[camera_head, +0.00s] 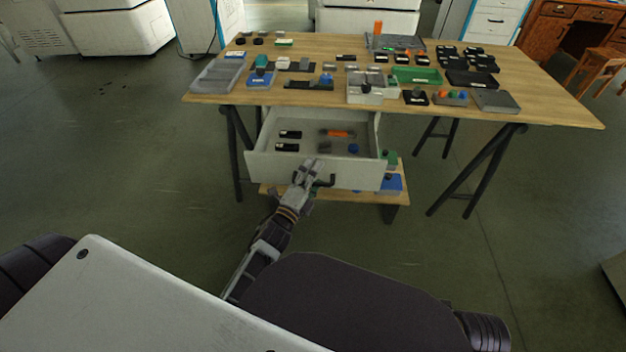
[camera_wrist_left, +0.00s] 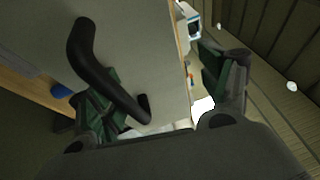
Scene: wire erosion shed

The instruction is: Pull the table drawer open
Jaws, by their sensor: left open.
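The table drawer (camera_head: 262,166) is grey-white and stands pulled well out under the wooden table (camera_head: 560,105); its inside shows from above. Its black bar handle (camera_head: 328,182) is on the front panel. My left gripper (camera_head: 312,168) is at the drawer front, beside the handle and near the top edge. In the left wrist view the handle (camera_wrist_left: 102,72) crosses in front of one finger, and the drawer front (camera_wrist_left: 145,55) lies between the open fingers (camera_wrist_left: 165,72). Whether a finger touches the handle is unclear. My right gripper is not in view.
The drawer holds black blocks (camera_head: 288,147), an orange item (camera_head: 338,133) and a small blue part. The tabletop carries many trays and small parts. A low wooden shelf (camera_head: 350,197) with a blue bin (camera_head: 391,185) is below. Dark trestle legs (camera_head: 478,165) flank the drawer; the floor in front is clear.

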